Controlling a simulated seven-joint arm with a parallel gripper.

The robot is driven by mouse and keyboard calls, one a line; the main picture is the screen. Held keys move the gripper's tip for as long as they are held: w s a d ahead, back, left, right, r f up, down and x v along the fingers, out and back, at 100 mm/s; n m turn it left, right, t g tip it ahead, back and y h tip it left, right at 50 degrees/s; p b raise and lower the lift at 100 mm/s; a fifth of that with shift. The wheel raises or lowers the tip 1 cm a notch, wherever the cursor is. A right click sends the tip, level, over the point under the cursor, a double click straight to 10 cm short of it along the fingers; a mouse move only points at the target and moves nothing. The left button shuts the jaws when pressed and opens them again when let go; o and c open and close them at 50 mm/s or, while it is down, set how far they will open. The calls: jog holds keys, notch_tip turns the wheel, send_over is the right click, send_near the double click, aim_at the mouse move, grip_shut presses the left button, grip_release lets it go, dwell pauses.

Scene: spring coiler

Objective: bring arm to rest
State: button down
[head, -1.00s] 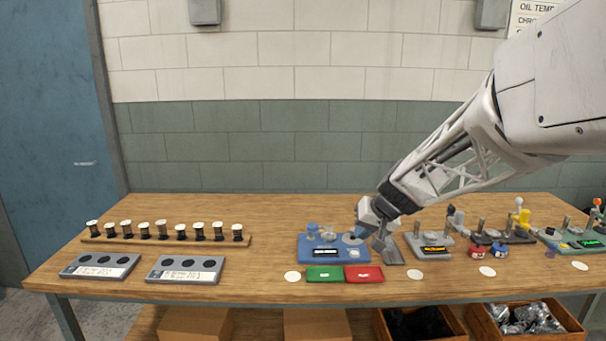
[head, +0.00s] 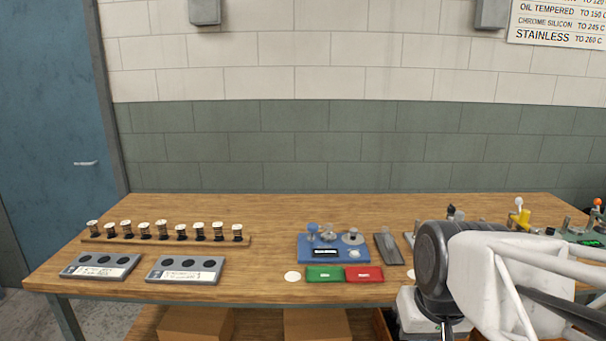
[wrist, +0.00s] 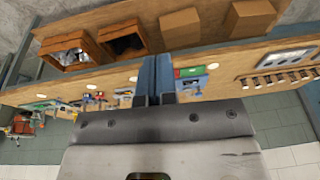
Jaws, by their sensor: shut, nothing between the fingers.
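My gripper shows in the wrist view (wrist: 157,85) with its two fingers together and nothing between them. In the head view my arm fills the lower right, in front of the bench's right part, and the fingertips cannot be made out. The wooden bench (head: 270,208) stands against the wall. The blue coiler station (head: 320,256) sits at its middle, with a green tray (head: 324,274) and a red tray (head: 364,274) in front. My gripper is apart from these. My arm hides some stations on the right.
A grey wedge-shaped piece (head: 388,250) is right of the blue station. Cardboard boxes (head: 195,323) sit below.

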jog(key=s, duration=0.2)
jog(key=s+f, duration=0.1)
jog(key=shift+s+d+h, duration=0.2)
jog(key=shift+d+h, duration=0.1)
jog(key=shift+d, duration=0.1)
jog(key=c, duration=1.8)
grip_release()
